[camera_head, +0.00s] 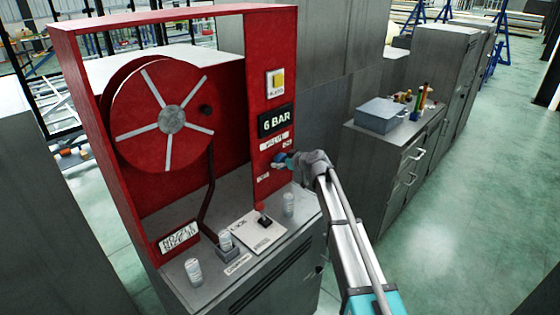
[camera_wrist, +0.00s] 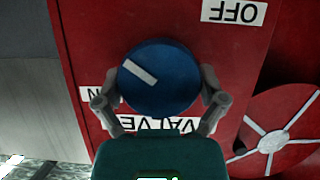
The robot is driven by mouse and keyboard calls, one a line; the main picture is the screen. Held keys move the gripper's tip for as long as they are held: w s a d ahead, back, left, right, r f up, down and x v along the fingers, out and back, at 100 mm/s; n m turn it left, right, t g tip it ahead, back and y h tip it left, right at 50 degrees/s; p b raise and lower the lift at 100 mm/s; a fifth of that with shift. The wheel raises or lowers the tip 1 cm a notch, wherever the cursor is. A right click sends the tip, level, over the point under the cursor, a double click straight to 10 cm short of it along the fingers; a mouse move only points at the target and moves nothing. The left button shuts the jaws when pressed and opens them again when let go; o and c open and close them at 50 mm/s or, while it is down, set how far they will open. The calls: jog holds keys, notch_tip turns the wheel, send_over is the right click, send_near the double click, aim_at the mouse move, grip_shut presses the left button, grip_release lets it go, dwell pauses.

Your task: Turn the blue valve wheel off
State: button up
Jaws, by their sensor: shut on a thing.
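The blue valve wheel (camera_wrist: 160,76) is a round knob with a white bar mark, mounted on the red panel (camera_wrist: 90,35). In the wrist view the white bar slants from upper left to lower right. In the head view the wheel (camera_head: 279,160) shows as a small blue patch, partly hidden by my gripper (camera_head: 290,161). In the wrist view my gripper (camera_wrist: 160,100) has one finger on each side of the wheel, closed on it. An upside-down OFF label (camera_wrist: 234,11) is at the top right. A VALVE label (camera_wrist: 180,125) and another label ending in N are partly hidden.
A red hose reel (camera_head: 170,118) is left of the panel. A grey cabinet (camera_head: 385,165) with a box stands at right. The floor at far right is clear.

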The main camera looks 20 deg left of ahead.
jog(key=shift+w+d+f, duration=0.1)
jog(key=shift+d, duration=0.15)
jog(key=m+g, duration=0.1)
jog(key=m, duration=0.2)
jog(key=shift+d+f+g+y, duration=0.1)
jog(key=shift+f+g+y, duration=0.05)
jog(key=shift+g+y, duration=0.2)
jog(key=m+g+y+b, duration=0.1)
jog(key=m+g+b, duration=0.1)
jog(key=m, duration=0.1)
jog(key=shift+f+m+y, duration=0.1)
jog(key=shift+m+y, duration=0.25)
jog(key=shift+m, duration=0.05)
jog(key=m+g+y+b, duration=0.1)
jog(key=m+b, duration=0.1)
jog(key=m+y+b, duration=0.1)
jog(key=m+b, duration=0.1)
jog(key=m, duration=0.1)
jog(key=shift+f+g, duration=0.1)
jog(key=shift+g, duration=0.25)
jog(key=shift+r+m+y+b, duration=0.1)
jog(key=shift+m+y+b, duration=0.45)
jog(key=shift+m, duration=0.5)
jog(key=shift+r+m+y+b, duration=0.1)
jog(key=shift+m+y+b, duration=0.25)
jog(key=shift+m+b, duration=0.55)
